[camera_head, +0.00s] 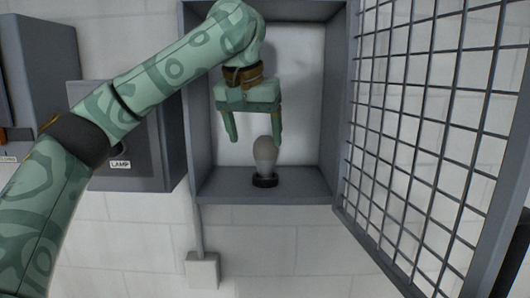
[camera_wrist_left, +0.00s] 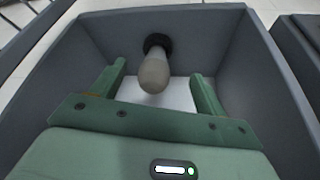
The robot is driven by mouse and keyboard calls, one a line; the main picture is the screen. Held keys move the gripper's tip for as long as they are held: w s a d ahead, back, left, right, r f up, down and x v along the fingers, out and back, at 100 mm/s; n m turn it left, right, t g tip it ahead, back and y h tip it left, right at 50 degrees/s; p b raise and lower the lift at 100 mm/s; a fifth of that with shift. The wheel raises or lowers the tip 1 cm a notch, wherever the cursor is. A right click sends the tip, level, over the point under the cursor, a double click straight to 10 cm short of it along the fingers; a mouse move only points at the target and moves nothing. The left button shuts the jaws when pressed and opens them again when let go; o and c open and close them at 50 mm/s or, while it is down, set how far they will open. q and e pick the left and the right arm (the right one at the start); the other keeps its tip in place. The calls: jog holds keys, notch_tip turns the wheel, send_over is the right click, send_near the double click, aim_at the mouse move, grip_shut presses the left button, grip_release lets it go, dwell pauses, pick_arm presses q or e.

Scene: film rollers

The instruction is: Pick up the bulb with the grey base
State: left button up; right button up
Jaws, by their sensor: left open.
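A bulb (camera_head: 264,150) with a dull greyish top and a paler grey lower part stands upright in a round black socket (camera_head: 265,182) on the floor of a grey wall box. My left gripper (camera_head: 256,141) is open and points down into the box, its fingertips near the height of the bulb's top. The right finger appears close to the bulb in the head view. In the left wrist view the bulb (camera_wrist_left: 154,73) lies between the two spread fingers, and neither finger visibly touches it. My right gripper is not in view.
The grey wall box (camera_head: 215,190) has side walls close around the gripper. A wire mesh door (camera_head: 420,120) stands open at its right. A grey box labelled LAMP (camera_head: 140,178) is at the left. A small pale box (camera_head: 203,270) is below.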

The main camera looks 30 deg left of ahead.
aim_at(263, 137)
pick_arm(q)
jog(key=w, duration=0.4)
jog(key=shift+a+f, duration=0.15)
jog(key=shift+a, duration=0.15)
jog(key=shift+w+a+f, duration=0.15)
jog(key=shift+w+f, duration=0.15)
jog(key=shift+w, duration=0.3)
jog(key=x, duration=0.3)
jog(key=shift+s+f+p, duration=0.2)
jog(key=shift+s+p, duration=0.1)
jog(key=shift+p, duration=0.05)
jog(key=shift+w+a+f, duration=0.1)
jog(key=shift+w+f, duration=0.15)
jog(key=shift+f, duration=0.1)
jog(key=shift+w+f, duration=0.1)
jog(key=shift+w, duration=0.1)
jog(key=shift+s, duration=0.15)
jog(key=c, duration=1.1)
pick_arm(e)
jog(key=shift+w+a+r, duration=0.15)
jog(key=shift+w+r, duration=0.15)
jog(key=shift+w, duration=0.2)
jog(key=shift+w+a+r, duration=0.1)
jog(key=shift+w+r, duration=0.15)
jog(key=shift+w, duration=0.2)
